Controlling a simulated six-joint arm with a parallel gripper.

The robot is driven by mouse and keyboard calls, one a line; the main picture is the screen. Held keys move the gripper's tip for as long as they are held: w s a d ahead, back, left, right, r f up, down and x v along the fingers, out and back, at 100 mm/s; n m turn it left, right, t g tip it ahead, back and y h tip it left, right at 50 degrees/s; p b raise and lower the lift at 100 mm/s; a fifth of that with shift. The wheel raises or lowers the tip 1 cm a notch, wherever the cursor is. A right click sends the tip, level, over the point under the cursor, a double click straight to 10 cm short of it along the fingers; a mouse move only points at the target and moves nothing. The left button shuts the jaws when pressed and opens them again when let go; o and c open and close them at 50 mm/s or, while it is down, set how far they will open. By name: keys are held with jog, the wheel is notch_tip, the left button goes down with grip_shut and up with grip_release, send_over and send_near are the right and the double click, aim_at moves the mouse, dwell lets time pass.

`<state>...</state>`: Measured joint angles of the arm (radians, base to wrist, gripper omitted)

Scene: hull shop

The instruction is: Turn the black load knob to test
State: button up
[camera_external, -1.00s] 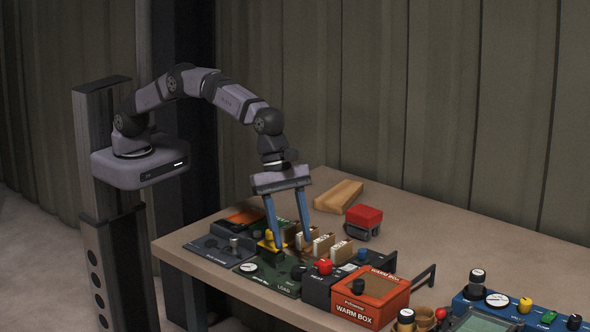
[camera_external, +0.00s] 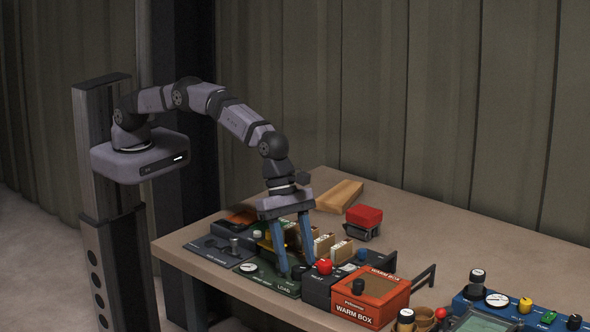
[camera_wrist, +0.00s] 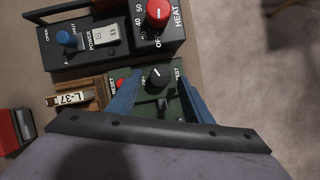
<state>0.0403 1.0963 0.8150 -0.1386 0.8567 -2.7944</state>
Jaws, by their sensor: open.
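The black load knob (camera_wrist: 156,77) sits on a green panel (camera_external: 255,279) marked LOAD, with a white pointer line on its top. TEST lettering shows beside it in the wrist view, partly covered by a finger. My gripper (camera_external: 294,266) is open, pointing down over the panel. In the wrist view its two blue fingers (camera_wrist: 160,95) stand apart, one on each side of the knob. I cannot tell whether either finger touches it. In the external view the fingers largely hide the knob.
An orange warm box (camera_external: 371,297) is to the right. The back of the table is mostly clear.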

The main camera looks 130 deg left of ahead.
jog(key=shift+x, duration=0.9)
jog(key=c, duration=1.1)
jog(key=shift+o, duration=0.2)
jog(key=m+p, duration=0.1)
jog(key=m, duration=0.1)
jog(key=m+h+p, duration=0.1)
jog(key=m, duration=0.1)
jog(key=shift+w+a+r+g, duration=0.1)
jog(key=shift+w+g, duration=0.1)
jog(key=shift+g, duration=0.1)
jog(key=shift+s+m+h, duration=0.1)
jog(key=shift+m+h, duration=0.2)
jog(key=shift+m, duration=0.1)
